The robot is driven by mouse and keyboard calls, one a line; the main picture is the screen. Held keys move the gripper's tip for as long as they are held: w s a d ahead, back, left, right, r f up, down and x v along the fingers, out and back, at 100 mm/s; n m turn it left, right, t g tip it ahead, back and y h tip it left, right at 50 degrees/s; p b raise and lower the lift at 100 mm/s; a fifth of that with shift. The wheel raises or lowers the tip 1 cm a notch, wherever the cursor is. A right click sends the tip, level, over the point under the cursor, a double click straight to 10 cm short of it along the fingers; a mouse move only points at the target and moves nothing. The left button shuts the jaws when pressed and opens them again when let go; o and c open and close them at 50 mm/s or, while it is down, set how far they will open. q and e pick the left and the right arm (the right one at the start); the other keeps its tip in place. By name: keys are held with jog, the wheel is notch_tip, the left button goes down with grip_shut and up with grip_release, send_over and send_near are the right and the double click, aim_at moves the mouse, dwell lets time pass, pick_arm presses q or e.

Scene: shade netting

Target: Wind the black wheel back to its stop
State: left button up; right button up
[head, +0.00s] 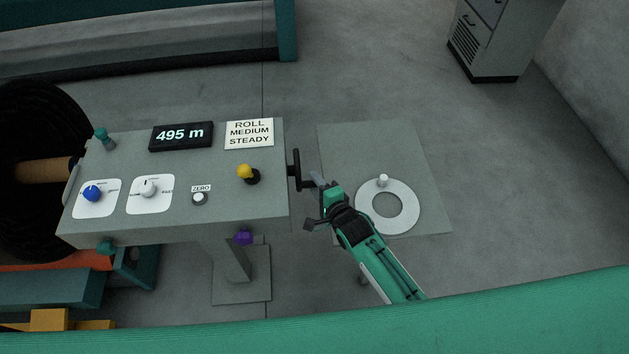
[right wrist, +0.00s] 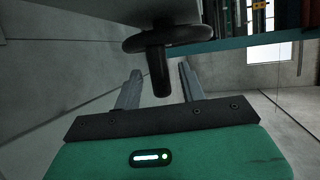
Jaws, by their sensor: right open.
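The black wheel (head: 295,170) sits on the right side of the grey console (head: 270,205), seen nearly edge-on in the head view, with a short handle sticking out to the right. In the right wrist view the wheel's rim (right wrist: 190,36) is at the top, and its black handle (right wrist: 160,72) hangs down between the finger lines. My right gripper (head: 312,200) is open beside the wheel, just right of and below the handle in the head view. In the right wrist view its two fingers (right wrist: 160,88) stand on either side of the handle, apart from it. My left gripper is not in view.
The console top carries a display reading 495 m (head: 181,136), a sign (head: 249,133), a blue knob (head: 92,194), a white knob (head: 149,188), a zero button (head: 199,198) and a yellow-topped lever (head: 246,171). A white ring (head: 405,222) lies on a floor plate at right.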

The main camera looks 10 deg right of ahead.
jog(key=shift+w+a+f, duration=0.1)
jog(key=shift+w+a, duration=0.1)
jog(key=shift+w, duration=0.3)
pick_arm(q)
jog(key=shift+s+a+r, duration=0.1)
pick_arm(e)
jog(key=shift+w+a, duration=0.1)
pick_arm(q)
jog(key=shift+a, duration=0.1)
pick_arm(e)
jog(key=shift+c, duration=0.2)
grip_shut()
jog(key=shift+f+b, duration=0.4)
jog(key=shift+b, duration=0.3)
pick_arm(q)
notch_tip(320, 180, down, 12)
jog(key=b, duration=1)
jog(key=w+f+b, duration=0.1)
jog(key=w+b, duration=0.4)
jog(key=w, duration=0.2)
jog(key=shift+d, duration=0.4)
pick_arm(e)
jog(key=n+t+y, duration=0.1)
jog(key=t, duration=0.1)
jog(key=f+n+t+y, duration=0.1)
jog(key=t, duration=0.1)
jog(key=f+n+t, duration=0.1)
jog(key=t, duration=0.1)
jog(key=shift+w+f+y, duration=0.25)
jog(key=shift+w+y, duration=0.15)
